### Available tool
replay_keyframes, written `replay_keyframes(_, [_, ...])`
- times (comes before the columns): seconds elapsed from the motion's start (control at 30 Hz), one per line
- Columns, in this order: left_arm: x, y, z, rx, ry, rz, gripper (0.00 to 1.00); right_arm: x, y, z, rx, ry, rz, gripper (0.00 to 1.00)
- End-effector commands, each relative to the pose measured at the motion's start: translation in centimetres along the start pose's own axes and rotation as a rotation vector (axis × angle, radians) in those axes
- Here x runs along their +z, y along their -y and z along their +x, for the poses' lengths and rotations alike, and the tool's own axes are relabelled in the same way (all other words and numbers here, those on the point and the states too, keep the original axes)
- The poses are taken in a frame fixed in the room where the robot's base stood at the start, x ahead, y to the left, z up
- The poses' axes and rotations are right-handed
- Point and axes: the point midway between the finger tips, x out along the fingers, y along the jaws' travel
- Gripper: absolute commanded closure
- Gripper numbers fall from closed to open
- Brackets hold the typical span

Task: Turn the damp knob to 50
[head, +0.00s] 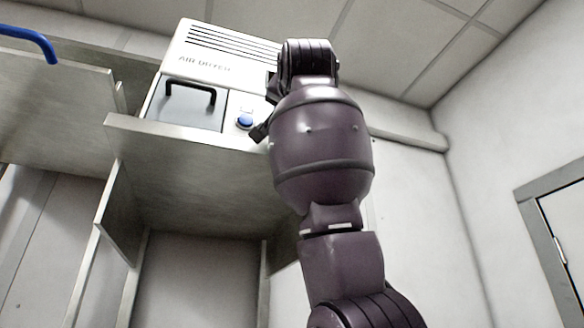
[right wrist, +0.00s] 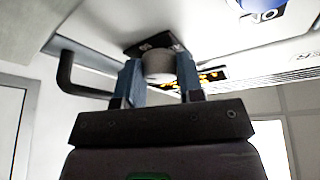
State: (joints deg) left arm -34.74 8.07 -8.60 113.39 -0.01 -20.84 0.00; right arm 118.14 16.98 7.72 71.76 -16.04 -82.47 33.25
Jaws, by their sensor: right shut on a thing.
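The air dryer (head: 222,60) is a pale machine on a high metal shelf, with its name printed on the front. In the right wrist view my right gripper (right wrist: 158,78) has its two blue fingers on either side of a round grey knob (right wrist: 158,64) and is shut on it. A dark plate (right wrist: 150,42) with pale marks sits behind the knob. I cannot read its label or the setting. An orange lit display (right wrist: 210,76) is partly hidden behind a finger. In the head view my right arm covers the knob. My left gripper is not in view.
A blue knob (head: 245,121) is on the dryer's front; it also shows in the right wrist view (right wrist: 258,5). A black handle (head: 190,97) is left of it. The shelf edge (head: 180,134) runs below. A blue bar (head: 28,40) is at upper left.

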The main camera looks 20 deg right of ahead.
Motion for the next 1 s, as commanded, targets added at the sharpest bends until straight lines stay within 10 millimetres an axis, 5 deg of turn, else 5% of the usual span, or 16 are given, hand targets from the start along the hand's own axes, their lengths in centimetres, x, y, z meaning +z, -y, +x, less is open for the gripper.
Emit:
replay_keyframes(0.5, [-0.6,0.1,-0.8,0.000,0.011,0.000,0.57,-0.3,0.5,0.0,0.155,0.018,0.390,0.89])
replay_keyframes(1.0, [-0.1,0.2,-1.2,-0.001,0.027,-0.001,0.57,-0.3,0.4,0.0,0.210,0.022,0.523,0.89])
